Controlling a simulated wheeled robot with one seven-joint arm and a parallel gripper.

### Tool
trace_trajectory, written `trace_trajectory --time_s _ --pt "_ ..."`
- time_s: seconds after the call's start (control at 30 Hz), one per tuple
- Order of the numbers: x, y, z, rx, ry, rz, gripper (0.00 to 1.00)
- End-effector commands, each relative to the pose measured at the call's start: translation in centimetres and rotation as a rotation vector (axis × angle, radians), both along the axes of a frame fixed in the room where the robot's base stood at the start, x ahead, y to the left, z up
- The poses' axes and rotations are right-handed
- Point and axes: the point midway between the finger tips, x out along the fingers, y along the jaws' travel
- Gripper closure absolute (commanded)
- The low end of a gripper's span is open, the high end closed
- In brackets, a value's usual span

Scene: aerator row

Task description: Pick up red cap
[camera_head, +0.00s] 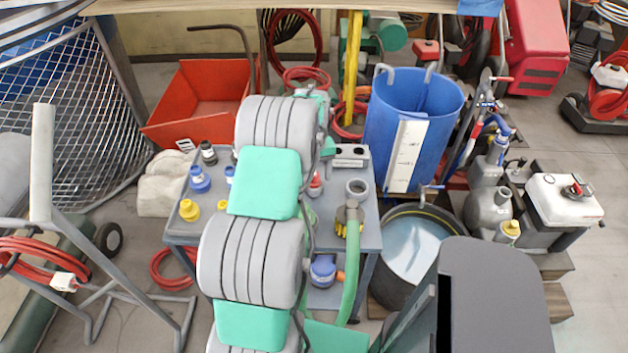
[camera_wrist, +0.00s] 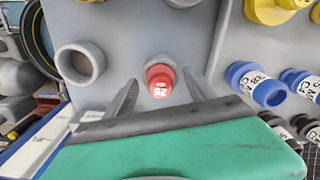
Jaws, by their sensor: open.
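The red cap (camera_wrist: 160,78) stands on the grey table top in the wrist view, with a white label on its front. My gripper (camera_wrist: 160,95) is open, and its two fingers point toward the cap, one on each side in the picture. I cannot tell whether the cap lies fully between the fingertips. My gripper's fingers are hidden behind my arm in the head view.
The grey table (camera_head: 368,230) also holds blue caps (camera_head: 199,179), yellow caps (camera_head: 189,209), a black-topped bottle (camera_head: 208,153) and a grey ring (camera_head: 357,189). A blue barrel (camera_head: 440,105) stands behind right. A round tub of water (camera_head: 412,250) is to the right.

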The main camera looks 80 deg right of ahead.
Motion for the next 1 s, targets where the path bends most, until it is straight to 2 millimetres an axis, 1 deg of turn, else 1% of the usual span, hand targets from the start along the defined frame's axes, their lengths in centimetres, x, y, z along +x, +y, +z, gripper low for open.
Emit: trace_trajectory --time_s 0.07,0.8,0.83,1.0 --pt "0.01 0.02 -0.02 0.000 0.000 0.000 0.38" --pt "0.03 0.04 0.01 0.001 0.000 0.000 0.98" --pt "0.03 0.04 0.01 0.001 0.000 0.000 1.00" --pt "0.03 0.03 0.03 0.001 0.000 0.000 1.00"
